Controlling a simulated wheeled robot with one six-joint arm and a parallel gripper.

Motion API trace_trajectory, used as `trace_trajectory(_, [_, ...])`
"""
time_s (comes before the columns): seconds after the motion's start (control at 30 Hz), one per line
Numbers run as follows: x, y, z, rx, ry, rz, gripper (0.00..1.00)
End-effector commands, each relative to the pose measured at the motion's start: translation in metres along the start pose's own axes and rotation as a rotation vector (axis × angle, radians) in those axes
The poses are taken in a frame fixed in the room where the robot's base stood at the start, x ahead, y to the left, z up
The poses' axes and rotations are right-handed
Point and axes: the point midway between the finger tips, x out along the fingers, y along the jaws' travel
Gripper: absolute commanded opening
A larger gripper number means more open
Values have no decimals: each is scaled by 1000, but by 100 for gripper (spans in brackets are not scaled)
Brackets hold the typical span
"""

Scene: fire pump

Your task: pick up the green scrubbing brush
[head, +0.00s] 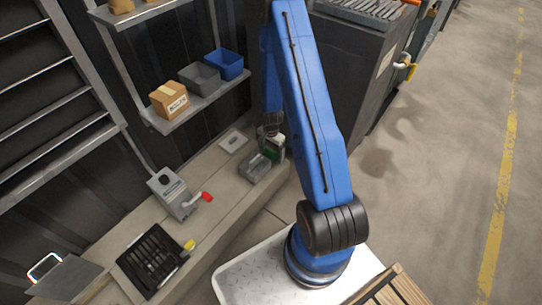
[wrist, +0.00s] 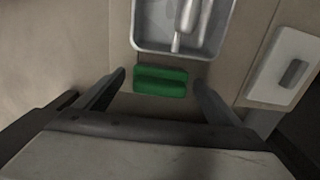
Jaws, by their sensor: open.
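The green scrubbing brush (wrist: 160,81) lies on the beige bench top in the wrist view, just below a grey metal tray. Its long side runs across the picture. My gripper (wrist: 159,80) is open, with one dark finger to the left of the brush and one to the right. Nothing is held between the fingers. I cannot tell how high the fingertips are above the bench. In the head view only a small bit of green (head: 270,155) shows beside the tray, and my arm hides much of the gripper.
The grey tray (wrist: 141,46) with a metal-handled item in it sits right beside the brush. A white plate with a grey handle (wrist: 284,66) is to the right. In the head view a grey box with a red-handled lever (head: 172,190) and a black slotted tray (head: 153,260) stand farther along the bench.

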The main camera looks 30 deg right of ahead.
Motion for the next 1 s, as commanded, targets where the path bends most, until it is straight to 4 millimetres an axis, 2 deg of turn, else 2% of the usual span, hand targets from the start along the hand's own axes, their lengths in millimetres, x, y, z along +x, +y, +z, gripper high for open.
trace_trajectory(0.23, [1, 0, 0, 0, 0, 0, 88])
trace_trajectory(0.27, [1, 0, 0, 0, 0, 0, 86])
trace_trajectory(0.4, [1, 0, 0, 0, 0, 0, 52])
trace_trajectory(0.43, [1, 0, 0, 0, 0, 0, 45])
trace_trajectory(0.47, [1, 0, 0, 0, 0, 0, 43])
trace_trajectory(0.77, [-1, 0, 0, 0, 0, -1, 42])
trace_trajectory(0.87, [-7, 0, 0, 0, 1, -1, 42])
trace_trajectory(1.0, [-26, -1, 0, 0, 2, -2, 42])
